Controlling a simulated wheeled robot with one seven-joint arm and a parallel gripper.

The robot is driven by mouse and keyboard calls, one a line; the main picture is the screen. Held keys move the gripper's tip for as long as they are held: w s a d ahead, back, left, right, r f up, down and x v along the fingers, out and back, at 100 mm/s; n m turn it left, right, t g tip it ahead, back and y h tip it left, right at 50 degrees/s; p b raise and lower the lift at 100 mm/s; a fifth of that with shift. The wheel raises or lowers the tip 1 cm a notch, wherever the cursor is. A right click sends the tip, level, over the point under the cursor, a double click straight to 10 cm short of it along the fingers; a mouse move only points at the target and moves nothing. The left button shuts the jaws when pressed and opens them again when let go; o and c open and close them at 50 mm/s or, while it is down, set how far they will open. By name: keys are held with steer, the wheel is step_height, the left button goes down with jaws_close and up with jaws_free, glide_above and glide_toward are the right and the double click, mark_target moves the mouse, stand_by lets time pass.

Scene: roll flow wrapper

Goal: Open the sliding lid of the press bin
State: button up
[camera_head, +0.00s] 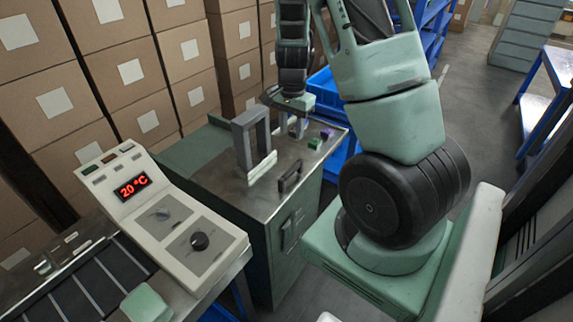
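The press bin is a dark green cabinet with a bare metal top (218,170). A grey upright frame (242,140) stands on the top, with a pale block at its foot. A black bar handle (290,177) sits on the top near the front edge. A second dark handle is on the front face (288,232). I cannot tell for sure where the sliding lid's edges lie. My gripper (292,124) points down over the back of the top, just behind and right of the grey frame and apart from the black handle. Its fingers are small and partly hidden.
A small green block (315,144) and a purple block (327,134) lie on the right of the top. A control panel (175,220) reading 20 °C stands at front left beside a conveyor (88,280). Stacked cartons (130,70) and blue crates (325,88) are behind.

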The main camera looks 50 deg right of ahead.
mark_target(291, 169)
step_height(291, 169, down, 14)
steer(key=shift+f, duration=0.15)
stand_by(0.3)
jaws_close()
